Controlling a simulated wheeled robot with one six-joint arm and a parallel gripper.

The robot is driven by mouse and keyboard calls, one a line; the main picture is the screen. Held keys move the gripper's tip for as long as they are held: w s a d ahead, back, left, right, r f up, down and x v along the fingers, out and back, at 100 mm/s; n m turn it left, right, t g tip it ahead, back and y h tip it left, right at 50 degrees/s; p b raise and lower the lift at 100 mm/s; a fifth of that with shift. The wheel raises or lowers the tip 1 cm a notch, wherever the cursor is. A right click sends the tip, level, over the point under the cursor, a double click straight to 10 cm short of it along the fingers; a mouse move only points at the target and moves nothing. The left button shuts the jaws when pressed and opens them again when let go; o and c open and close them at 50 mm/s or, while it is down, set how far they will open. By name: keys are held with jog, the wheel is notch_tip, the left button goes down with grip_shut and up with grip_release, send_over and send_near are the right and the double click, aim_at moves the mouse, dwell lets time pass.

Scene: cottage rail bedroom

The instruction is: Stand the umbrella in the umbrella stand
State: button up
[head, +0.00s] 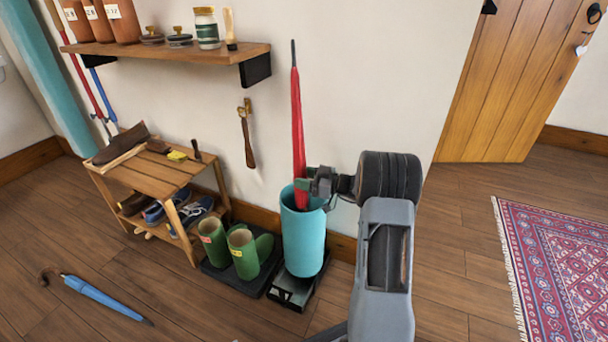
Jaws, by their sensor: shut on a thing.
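A closed red umbrella (298,130) stands nearly upright, dark tip up. Its lower part is inside the mouth of the turquoise cylindrical umbrella stand (304,245), and its lower end is hidden by the stand wall. My gripper (308,186) is shut on the red umbrella close to the stand's rim, reaching in from the right. I cannot tell whether the umbrella touches the bottom. A closed blue umbrella (105,298) with a dark curved handle lies on the floor at the lower left.
Green boots (246,255) stand on a dark tray left of the stand. A wooden shoe rack (150,175) is farther left. A wall shelf (170,52) with pots and jars hangs above. A patterned rug (560,265) and wooden door (515,80) are at right.

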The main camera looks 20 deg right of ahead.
jog(key=f, duration=0.2)
jog(key=s+a+f, duration=0.1)
jog(key=shift+f, duration=0.2)
jog(key=shift+w+d+f, duration=0.1)
jog(key=shift+w+f, duration=0.3)
jog(key=shift+f, duration=0.2)
jog(key=shift+w+f, duration=0.35)
jog(key=shift+f, duration=0.25)
jog(key=shift+r, duration=0.25)
jog(key=shift+d, duration=0.1)
jog(key=o, duration=1.3)
jog(key=p+v, duration=0.3)
jog(key=v, duration=1.1)
jog(key=shift+s+m+p, duration=0.3)
jog(key=shift+p, duration=0.1)
